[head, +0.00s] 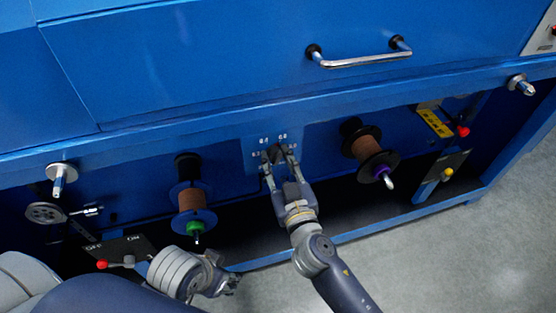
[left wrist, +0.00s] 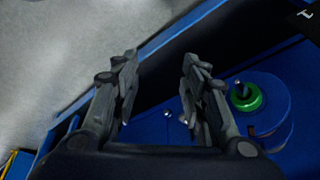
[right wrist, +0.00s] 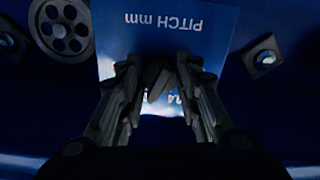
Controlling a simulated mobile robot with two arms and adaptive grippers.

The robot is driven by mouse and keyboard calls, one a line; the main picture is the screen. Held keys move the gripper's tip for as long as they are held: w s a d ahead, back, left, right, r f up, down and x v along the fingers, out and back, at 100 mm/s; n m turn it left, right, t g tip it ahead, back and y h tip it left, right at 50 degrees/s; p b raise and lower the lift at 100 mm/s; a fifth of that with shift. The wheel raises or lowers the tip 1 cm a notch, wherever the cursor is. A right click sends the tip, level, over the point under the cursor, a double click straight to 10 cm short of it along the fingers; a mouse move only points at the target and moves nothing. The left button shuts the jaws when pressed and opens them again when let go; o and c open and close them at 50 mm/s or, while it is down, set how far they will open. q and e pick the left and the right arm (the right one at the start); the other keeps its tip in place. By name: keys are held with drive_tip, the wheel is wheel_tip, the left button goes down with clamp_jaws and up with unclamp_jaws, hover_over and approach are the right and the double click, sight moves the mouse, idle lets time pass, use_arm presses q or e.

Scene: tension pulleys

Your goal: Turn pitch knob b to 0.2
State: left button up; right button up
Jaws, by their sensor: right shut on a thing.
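A dark pitch knob (head: 275,154) sits on a blue dial plate (head: 254,142) with white numbers at the machine's front. In the right wrist view, the plate reads "PITCH mm" upside down, and the dark knob (right wrist: 157,82) shows between the fingers. My right gripper (head: 279,163) is shut on the knob, with a finger on either side. The fingers and the dim light hide much of the dial, so I cannot read the setting. No letter marking the knob shows. My left gripper (left wrist: 160,68) is open and empty, low at the front left in the head view.
A spool with a green hub (head: 193,205) hangs left of the dial, and a spool with a purple hub (head: 368,152) hangs right. A red-knobbed ON/OFF lever (head: 103,264) stands at lower left. Grey floor (head: 430,255) is open at lower right.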

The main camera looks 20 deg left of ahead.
drive_tip(key=n+p, duration=0.1)
drive_tip(key=n, duration=0.5)
drive_tip(key=shift+d+r, duration=0.1)
drive_tip(key=n+p, duration=0.1)
drive_tip(key=n, duration=0.2)
drive_tip(key=shift+w+n, duration=0.1)
drive_tip(key=shift+n, duration=0.3)
drive_tip(key=n+p, duration=0.1)
drive_tip(key=n, duration=0.3)
drive_tip(key=shift+n, duration=0.3)
drive_tip(key=n+p, duration=0.1)
drive_tip(key=n, duration=0.2)
drive_tip(key=shift+r+n, duration=0.1)
drive_tip(key=shift+n, duration=0.2)
use_arm(q)
drive_tip(key=s+x, duration=0.2)
drive_tip(key=x, duration=0.9)
drive_tip(key=shift+d+f+g+p, duration=0.15)
drive_tip(key=shift+f+g+p, duration=0.3)
drive_tip(key=shift+f, duration=0.1)
use_arm(e)
drive_tip(key=shift+n, duration=2.2)
use_arm(q)
drive_tip(key=shift+s, duration=0.1)
use_arm(e)
drive_tip(key=o, duration=1.1)
